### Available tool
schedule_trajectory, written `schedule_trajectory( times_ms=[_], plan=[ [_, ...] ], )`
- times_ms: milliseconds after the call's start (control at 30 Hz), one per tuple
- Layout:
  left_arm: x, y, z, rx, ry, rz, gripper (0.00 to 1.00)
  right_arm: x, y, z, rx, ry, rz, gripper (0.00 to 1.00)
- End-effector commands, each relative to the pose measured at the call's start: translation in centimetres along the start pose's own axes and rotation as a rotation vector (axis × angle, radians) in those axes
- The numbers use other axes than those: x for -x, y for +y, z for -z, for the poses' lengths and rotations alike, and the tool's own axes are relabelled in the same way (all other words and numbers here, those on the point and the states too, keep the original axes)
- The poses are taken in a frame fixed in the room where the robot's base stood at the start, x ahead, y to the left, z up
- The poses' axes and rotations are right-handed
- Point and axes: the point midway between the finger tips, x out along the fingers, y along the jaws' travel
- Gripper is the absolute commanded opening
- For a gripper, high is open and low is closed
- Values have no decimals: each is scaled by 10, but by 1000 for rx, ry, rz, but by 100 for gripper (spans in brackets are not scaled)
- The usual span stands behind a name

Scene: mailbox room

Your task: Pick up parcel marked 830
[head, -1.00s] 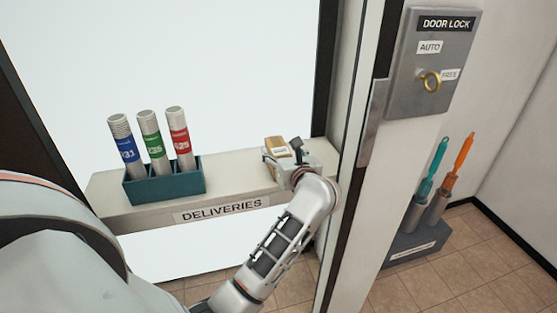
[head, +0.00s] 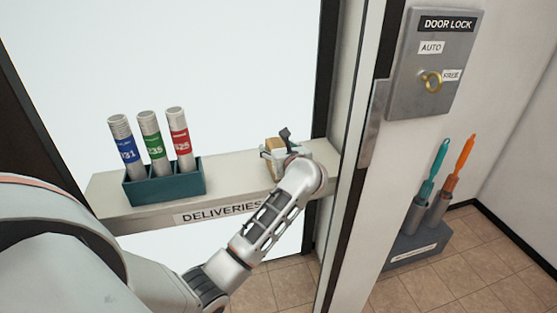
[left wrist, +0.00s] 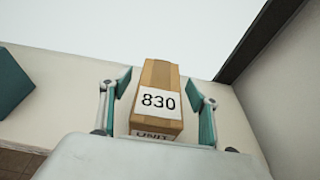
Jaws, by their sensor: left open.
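The parcel marked 830 (left wrist: 158,85) is a small brown box with a white label, standing on the deliveries shelf. In the left wrist view it sits between the two teal-padded fingers of my left gripper (left wrist: 158,108), with a gap visible on each side. The fingers are open. In the head view the parcel (head: 275,145) is partly hidden behind my left gripper (head: 275,158), near the right end of the shelf. My right gripper is not in view.
The deliveries shelf (head: 150,213) also holds a teal rack (head: 165,186) with three tubes, left of the parcel. A door frame and the door lock panel (head: 433,65) stand to the right. A grey holder (head: 415,247) with two tools is on the floor.

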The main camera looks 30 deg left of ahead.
Motion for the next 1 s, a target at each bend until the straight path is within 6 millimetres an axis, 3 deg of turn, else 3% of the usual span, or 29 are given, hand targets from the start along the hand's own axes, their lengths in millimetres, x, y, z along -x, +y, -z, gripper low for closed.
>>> schedule_trajectory(
  times_ms=[100, 300, 333, 667, 867, 1000],
  plan=[
    [0, 0, 0, 0, 0, 0, 58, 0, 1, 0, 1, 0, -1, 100],
    [0, 0, 0, 0, 0, 0, 7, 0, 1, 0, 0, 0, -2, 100],
    [0, 0, 0, 0, 0, 0, 2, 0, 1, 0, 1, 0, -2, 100],
    [2, 0, -8, 3, -5, 1, 2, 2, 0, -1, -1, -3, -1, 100],
    [12, -1, -37, 8, -6, 3, 2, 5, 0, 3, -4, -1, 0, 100],
    [23, -1, -72, 10, -7, 4, 2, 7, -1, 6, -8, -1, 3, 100]
  ],
)
